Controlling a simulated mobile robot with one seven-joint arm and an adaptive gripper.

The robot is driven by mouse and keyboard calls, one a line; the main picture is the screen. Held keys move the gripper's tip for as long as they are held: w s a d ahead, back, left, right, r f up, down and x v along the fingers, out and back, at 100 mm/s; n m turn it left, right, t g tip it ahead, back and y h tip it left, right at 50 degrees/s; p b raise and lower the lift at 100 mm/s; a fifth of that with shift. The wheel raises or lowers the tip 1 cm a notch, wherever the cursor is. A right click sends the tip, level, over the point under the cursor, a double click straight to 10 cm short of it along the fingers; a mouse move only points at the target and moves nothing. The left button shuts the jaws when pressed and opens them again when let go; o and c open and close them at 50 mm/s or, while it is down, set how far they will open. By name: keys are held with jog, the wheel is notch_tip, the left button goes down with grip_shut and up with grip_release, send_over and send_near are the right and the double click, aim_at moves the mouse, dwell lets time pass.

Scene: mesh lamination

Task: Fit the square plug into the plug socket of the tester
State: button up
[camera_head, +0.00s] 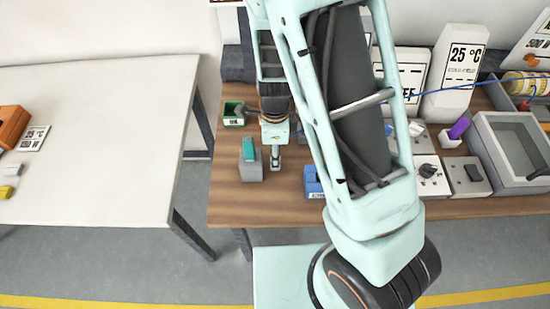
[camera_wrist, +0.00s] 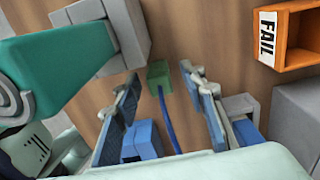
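A small green square block (camera_wrist: 159,75) with a dark blue cable (camera_wrist: 168,125) shows between and beyond my fingertips in the wrist view; it may be the square plug. It touches neither finger. My gripper (camera_wrist: 162,92) is open, with a clear gap on both sides of the block. In the head view my gripper (camera_head: 276,160) is low over the left part of the wooden bench, right of a grey block with a teal piece. I cannot identify the tester's plug socket with certainty; a grey box with a round black part (camera_head: 429,172) stands at the right.
The grey block (camera_head: 250,172) holding the teal piece (camera_head: 249,149) is close to my gripper. A green bin (camera_head: 234,121) stands behind it. A blue object (camera_head: 313,182) is to the right. An orange FAIL bin (camera_wrist: 292,55) shows in the wrist view. A grey tray (camera_head: 480,145) is far right.

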jog(key=shift+c, duration=0.2)
grip_shut()
jog(key=shift+r, duration=0.2)
jog(key=shift+r, duration=0.2)
notch_tip(320, 180, up, 2)
jog(key=shift+w+a+r, duration=0.1)
jog(key=shift+r, duration=0.1)
jog(key=s+d+r+b, duration=0.2)
jog(key=s+d+r, duration=0.1)
jog(key=s+r, duration=0.2)
jog(key=s+d+r+b, duration=0.2)
jog(key=s+d+r, duration=0.1)
jog(key=s, duration=0.4)
jog(key=shift+s+d+r, duration=0.25)
jog(key=shift+s+r, duration=0.05)
jog(key=shift+r, duration=0.6)
